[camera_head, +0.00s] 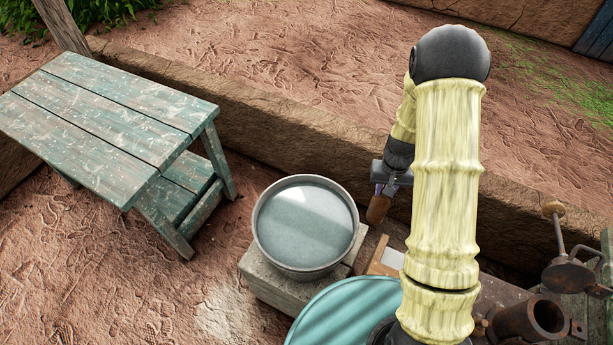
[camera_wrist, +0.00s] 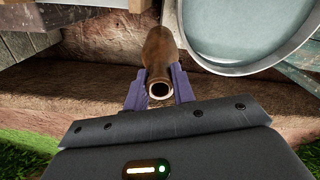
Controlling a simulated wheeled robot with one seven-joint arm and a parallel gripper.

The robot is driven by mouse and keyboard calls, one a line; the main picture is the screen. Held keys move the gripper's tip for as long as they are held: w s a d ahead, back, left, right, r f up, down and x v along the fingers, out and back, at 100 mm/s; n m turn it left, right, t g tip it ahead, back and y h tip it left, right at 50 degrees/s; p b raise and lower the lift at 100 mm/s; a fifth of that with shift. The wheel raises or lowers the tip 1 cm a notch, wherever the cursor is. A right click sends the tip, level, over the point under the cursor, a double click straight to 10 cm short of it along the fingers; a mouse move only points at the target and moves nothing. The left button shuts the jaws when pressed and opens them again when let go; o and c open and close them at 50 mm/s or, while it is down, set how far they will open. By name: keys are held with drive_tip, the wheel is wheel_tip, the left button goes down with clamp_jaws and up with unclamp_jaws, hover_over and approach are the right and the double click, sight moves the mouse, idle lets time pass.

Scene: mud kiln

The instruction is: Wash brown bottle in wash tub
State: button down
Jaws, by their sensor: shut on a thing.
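The brown bottle (camera_head: 377,209) hangs below my gripper (camera_head: 388,188) in the head view, just right of the wash tub and apart from it. In the wrist view my gripper (camera_wrist: 160,88) has its purple fingers shut on the neck of the brown bottle (camera_wrist: 158,50), with the open mouth toward the camera and the body pointing away. The wash tub (camera_head: 259,239) is a round grey metal basin holding water, standing on a pale block. Its rim (camera_wrist: 222,70) shows at the upper right of the wrist view. The bottle is outside the rim.
A worn teal bench (camera_head: 110,110) stands at the left. A teal round surface (camera_head: 340,315) lies in front of the tub. Rusty metal tools (camera_head: 540,320) are at the lower right. A low mud ledge (camera_head: 270,125) runs behind the tub.

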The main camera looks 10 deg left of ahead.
drive_tip(key=shift+s+d+r, duration=0.15)
drive_tip(key=shift+s, duration=0.2)
drive_tip(key=shift+w+a+m, duration=0.2)
drive_tip(key=shift+a+m, duration=0.15)
drive_tip(key=shift+m, duration=0.25)
drive_tip(key=s+a+r+m+p, duration=0.1)
drive_tip(key=a+m, duration=1)
drive_tip(key=a+r+m+p, duration=0.1)
drive_tip(key=a+m+p, duration=0.1)
drive_tip(key=a+m, duration=0.9)
drive_tip(key=shift+s+a+r+m, duration=0.2)
drive_tip(key=shift+s+r+m, duration=0.2)
drive_tip(key=shift+m, duration=0.3)
drive_tip(key=shift+f, duration=0.2)
wheel_tip(320, 180, down, 18)
drive_tip(key=b, duration=1.3)
drive_tip(key=shift+f+b, duration=0.15)
drive_tip(key=shift+b, duration=0.25)
drive_tip(key=shift+a, duration=0.1)
